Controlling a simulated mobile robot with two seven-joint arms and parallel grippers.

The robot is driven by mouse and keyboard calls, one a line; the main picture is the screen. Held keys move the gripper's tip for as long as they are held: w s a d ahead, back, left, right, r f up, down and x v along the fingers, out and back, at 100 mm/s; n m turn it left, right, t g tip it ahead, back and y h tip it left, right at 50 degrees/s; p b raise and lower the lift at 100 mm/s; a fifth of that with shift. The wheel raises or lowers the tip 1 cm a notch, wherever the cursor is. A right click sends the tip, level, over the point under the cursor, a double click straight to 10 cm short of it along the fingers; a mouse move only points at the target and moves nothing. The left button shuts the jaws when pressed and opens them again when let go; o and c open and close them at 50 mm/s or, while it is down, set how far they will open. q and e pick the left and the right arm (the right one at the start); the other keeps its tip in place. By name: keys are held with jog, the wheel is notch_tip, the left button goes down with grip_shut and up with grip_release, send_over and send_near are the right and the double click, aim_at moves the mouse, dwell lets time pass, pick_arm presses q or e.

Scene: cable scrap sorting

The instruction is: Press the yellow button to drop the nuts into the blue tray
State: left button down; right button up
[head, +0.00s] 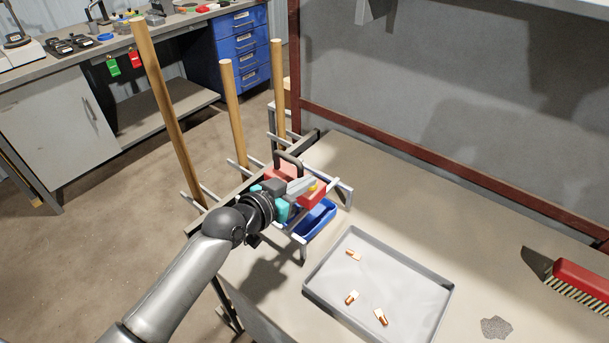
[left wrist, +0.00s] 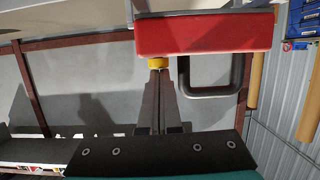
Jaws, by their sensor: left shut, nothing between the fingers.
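The yellow button (head: 314,186) is on a red box (head: 320,197) that stands on a metal frame at the table's left edge. My left gripper (head: 310,182) is shut and empty, with its fingertips at the button. In the left wrist view the shut fingertips (left wrist: 159,72) meet the edge of the yellow button (left wrist: 157,62) beneath the red box (left wrist: 205,35); I cannot tell whether the button is pressed in. The blue tray (head: 322,219) sits below the box, partly hidden by my gripper, and I see no nuts in it. My right gripper is not in view.
A grey tray (head: 437,290) with three copper-coloured pieces lies to the right. A red brush (head: 580,282) and a small grey patch (head: 496,327) lie farther right. A black handle (head: 289,158) rises beside the box. Wooden poles (head: 236,115) stand behind it.

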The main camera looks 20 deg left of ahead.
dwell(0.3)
pick_arm(q)
notch_tip(320, 180, up, 4)
jog(key=p, duration=0.4)
jog(key=shift+w+r, duration=0.1)
jog(key=p+v, duration=0.1)
jog(key=v, duration=0.9)
